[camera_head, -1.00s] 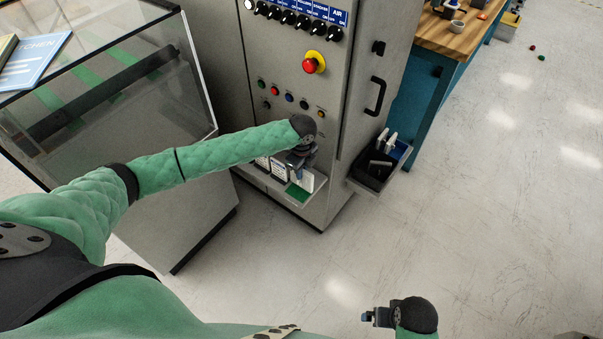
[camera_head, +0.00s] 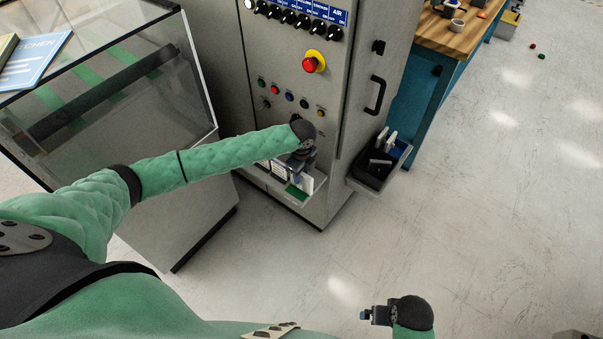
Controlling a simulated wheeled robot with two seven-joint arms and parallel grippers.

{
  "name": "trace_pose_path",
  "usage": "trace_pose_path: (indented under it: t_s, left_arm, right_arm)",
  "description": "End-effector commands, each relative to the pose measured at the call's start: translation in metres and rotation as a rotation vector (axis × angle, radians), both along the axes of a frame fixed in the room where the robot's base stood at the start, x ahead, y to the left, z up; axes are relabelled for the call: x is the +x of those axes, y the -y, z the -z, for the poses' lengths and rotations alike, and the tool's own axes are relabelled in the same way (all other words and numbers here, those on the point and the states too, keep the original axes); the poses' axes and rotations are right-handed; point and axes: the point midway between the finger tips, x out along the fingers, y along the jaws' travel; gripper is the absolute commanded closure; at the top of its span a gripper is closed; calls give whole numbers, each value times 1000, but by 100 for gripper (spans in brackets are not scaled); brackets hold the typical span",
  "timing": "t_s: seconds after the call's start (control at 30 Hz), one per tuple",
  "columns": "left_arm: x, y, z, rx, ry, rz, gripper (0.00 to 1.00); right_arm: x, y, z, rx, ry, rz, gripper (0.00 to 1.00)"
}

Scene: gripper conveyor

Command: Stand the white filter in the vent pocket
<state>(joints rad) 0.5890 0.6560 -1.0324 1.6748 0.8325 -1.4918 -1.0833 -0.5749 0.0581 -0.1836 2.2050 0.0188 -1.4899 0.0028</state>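The white filter (camera_head: 308,184) is a small pale upright panel at the low shelf on the grey cabinet's front. It is at the right end of the shelf, beside a green patch (camera_head: 297,192) that looks like the pocket floor. My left gripper (camera_head: 298,175) points down at the filter's upper left and covers part of it. Its fingers are too small and hidden to show whether they grip the filter. Whether the filter rests on the pocket floor cannot be told. My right gripper (camera_head: 367,315) is low in the picture over the floor, apart from everything; its finger gap is unclear.
White-and-dark panels (camera_head: 278,170) stand on the shelf left of the gripper. A black bin (camera_head: 364,179) with white pieces hangs at the cabinet's right side. The grey cabinet (camera_head: 330,120) has knobs and a red button. A glass-topped case (camera_head: 195,200) stands left.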

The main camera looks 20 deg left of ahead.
Motion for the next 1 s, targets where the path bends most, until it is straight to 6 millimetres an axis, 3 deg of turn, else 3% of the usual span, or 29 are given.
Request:
trace_pose_path:
  t_s: [0.17, 0.3, 0.7, 0.87, 1.0]
  left_arm:
    - [1, 0, -18, 0, 3, 1, 64]
    - [1, 0, -44, -1, 4, 0, 64]
    - [1, 1, -110, -1, 2, 1, 64]
    - [-1, 2, -118, -3, 1, -1, 64]
    - [-14, 17, -110, -22, 3, -21, 64]
  right_arm:
    - [-1, 1, -4, -1, -4, -1, 0]
    - [-4, 1, -33, 5, 6, 2, 0]
    - [-14, 3, -73, 10, 6, 1, 0]
    - [-17, 3, -80, 10, 5, 1, 0]
    - [-17, 3, -81, 11, 4, 1, 0]
